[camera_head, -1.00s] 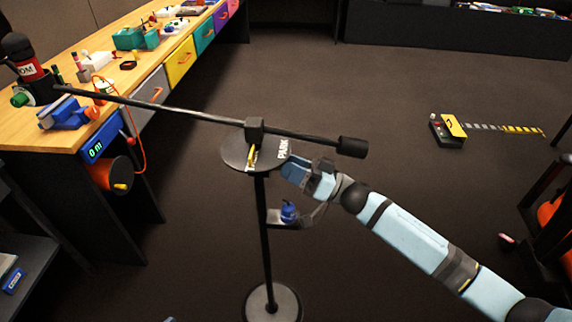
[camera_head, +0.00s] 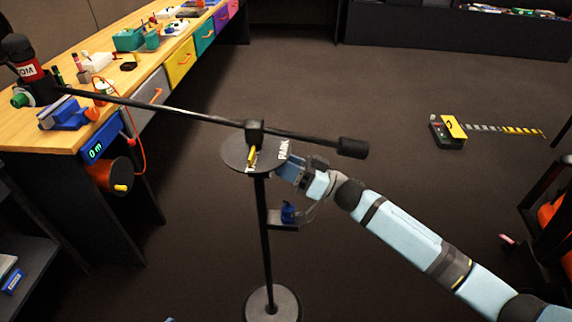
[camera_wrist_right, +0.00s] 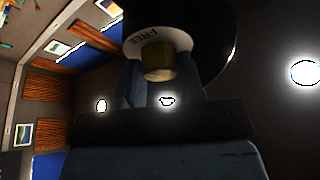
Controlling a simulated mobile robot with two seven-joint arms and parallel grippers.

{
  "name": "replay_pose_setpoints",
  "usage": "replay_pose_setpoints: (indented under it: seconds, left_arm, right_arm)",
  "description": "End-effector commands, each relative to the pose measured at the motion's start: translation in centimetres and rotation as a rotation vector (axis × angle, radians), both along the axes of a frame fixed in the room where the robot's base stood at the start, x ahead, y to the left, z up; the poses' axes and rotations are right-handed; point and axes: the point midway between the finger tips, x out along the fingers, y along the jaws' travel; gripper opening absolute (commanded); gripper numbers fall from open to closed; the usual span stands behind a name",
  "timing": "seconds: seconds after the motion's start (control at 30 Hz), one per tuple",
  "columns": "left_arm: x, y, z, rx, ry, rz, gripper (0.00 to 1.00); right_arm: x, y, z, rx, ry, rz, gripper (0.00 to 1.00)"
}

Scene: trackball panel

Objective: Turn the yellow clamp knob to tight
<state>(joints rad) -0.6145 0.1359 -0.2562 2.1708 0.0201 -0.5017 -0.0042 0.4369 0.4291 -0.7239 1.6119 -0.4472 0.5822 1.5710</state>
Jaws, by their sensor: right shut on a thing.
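A black stand holds a long boom (camera_head: 190,113) with a round dark dial plate (camera_head: 238,153) below its clamp block (camera_head: 255,132). A yellow pointer-like piece (camera_head: 252,155) shows on the plate, beside white lettering. My right gripper (camera_head: 284,166) is at the plate's right edge, its blue fingers reaching under it. In the right wrist view, the yellow-tan knob (camera_wrist_right: 157,61) sits between the two blue fingers of my right gripper (camera_wrist_right: 158,78), which is shut on it. My left gripper is out of view.
A wooden bench (camera_head: 60,135) with a blue vise (camera_head: 65,115) and coloured drawers stands at left. A small blue item (camera_head: 289,212) sits on the stand's bracket. The stand's round base (camera_head: 285,302) is on the floor. A yellow-black device (camera_head: 449,131) lies at right.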

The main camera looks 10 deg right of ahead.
Motion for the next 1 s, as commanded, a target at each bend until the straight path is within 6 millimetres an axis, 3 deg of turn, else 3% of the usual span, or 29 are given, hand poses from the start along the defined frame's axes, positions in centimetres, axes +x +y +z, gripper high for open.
replay_pose_setpoints:
  seconds: [0.6,1.0]
  left_arm:
    - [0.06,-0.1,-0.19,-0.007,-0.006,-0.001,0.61]
    - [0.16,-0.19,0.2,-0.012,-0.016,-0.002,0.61]
  right_arm:
    - [0.22,-0.09,-0.13,-0.093,-0.412,0.0,0.12]
    - [0.25,-0.1,-0.08,-0.121,-0.543,0.0,0.12]
